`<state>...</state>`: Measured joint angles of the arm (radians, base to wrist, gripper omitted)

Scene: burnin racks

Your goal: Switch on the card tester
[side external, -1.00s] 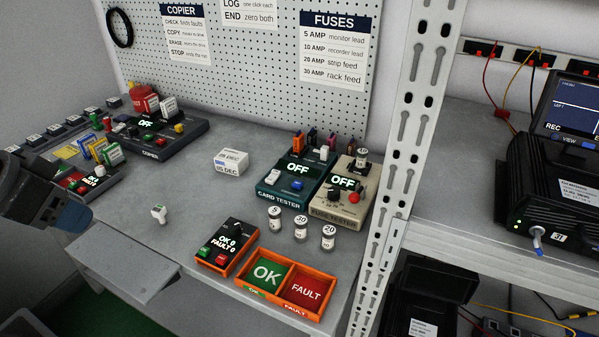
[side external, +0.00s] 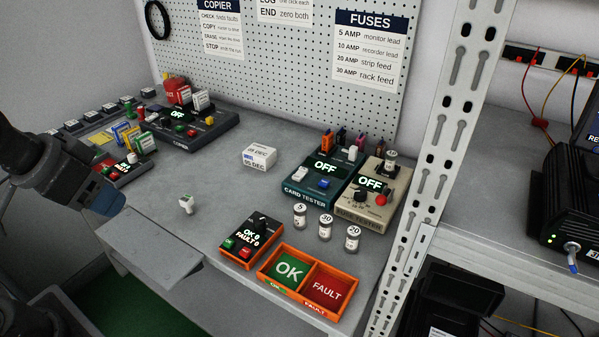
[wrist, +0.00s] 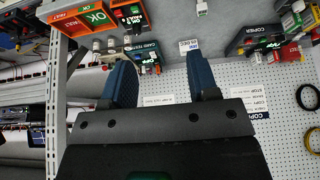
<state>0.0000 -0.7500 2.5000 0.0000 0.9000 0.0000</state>
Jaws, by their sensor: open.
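The card tester (side external: 311,196) is a teal box on the bench, against the pegboard. Its display (side external: 325,166) reads OFF. A white rocker-like switch (side external: 300,174) and a blue button (side external: 323,184) are on its top. In the wrist view the card tester (wrist: 147,50) appears upside down, beyond and between my fingers. My gripper (side external: 106,200) is at the left, near the bench's front edge, well apart from the tester. Its two blue fingers in the wrist view (wrist: 162,62) are spread with nothing between them.
The tan fuse tester (side external: 350,213) stands right of the card tester, its display also OFF. Several fuse jars (side external: 326,229), an orange OK/FAULT tray (side external: 262,276) and a counter box (side external: 252,242) stand in front. A metal upright (side external: 440,130) rises at right. The middle bench is mostly clear.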

